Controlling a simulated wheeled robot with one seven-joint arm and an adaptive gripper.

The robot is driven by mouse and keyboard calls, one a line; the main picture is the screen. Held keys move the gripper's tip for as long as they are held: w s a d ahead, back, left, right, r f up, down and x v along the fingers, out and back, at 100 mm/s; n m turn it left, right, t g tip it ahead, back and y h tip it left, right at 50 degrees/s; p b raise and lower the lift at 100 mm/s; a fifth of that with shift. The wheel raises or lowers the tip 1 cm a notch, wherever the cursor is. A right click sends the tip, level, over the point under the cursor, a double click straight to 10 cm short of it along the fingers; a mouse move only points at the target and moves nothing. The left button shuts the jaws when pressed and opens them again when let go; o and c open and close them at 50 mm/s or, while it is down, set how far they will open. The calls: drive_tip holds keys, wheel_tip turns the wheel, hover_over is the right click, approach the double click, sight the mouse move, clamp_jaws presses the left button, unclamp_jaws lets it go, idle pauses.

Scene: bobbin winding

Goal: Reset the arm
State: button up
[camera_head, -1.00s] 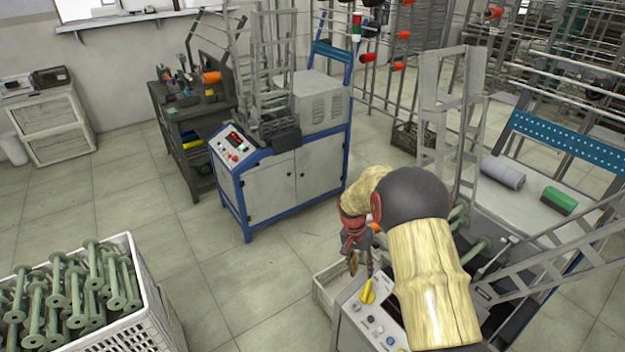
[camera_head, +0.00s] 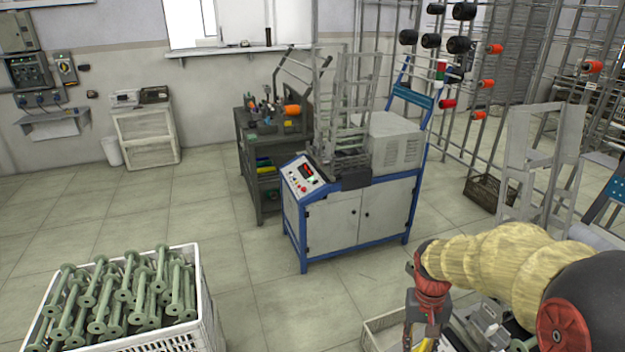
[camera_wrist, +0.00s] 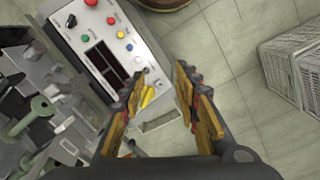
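My gripper (camera_head: 424,338) hangs low at the lower right of the head view, with its fingertips partly cut off by the frame. In the wrist view my gripper (camera_wrist: 160,80) is open, its two padded fingers spread apart with nothing held between them. Beyond the fingers is a grey control panel (camera_wrist: 88,38) with coloured buttons and a dark display.
A white crate (camera_head: 205,300) of green bobbins stands at the lower left. A blue-framed machine (camera_head: 345,215) stands in the middle, with a dark tool cart (camera_head: 245,170) behind it. Green bobbins (camera_wrist: 42,108) and machine parts lie left of my gripper. Open floor (camera_head: 200,210) surrounds the crate.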

drive_tip(key=s+a+r+n+t, duration=0.1)
drive_tip(key=s+a+r+t, duration=0.2)
drive_tip(key=s+r, duration=0.4)
drive_tip(key=s+a+r+n+t, duration=0.1)
drive_tip(key=s+a+r+t, duration=0.2)
drive_tip(key=s+r, duration=0.5)
wheel_tip(320, 180, up, 4)
drive_tip(key=shift+a+f+t+y, duration=0.15)
drive_tip(key=shift+a+t+y, duration=0.15)
drive_tip(key=shift+a, duration=0.1)
drive_tip(key=shift+s, duration=0.1)
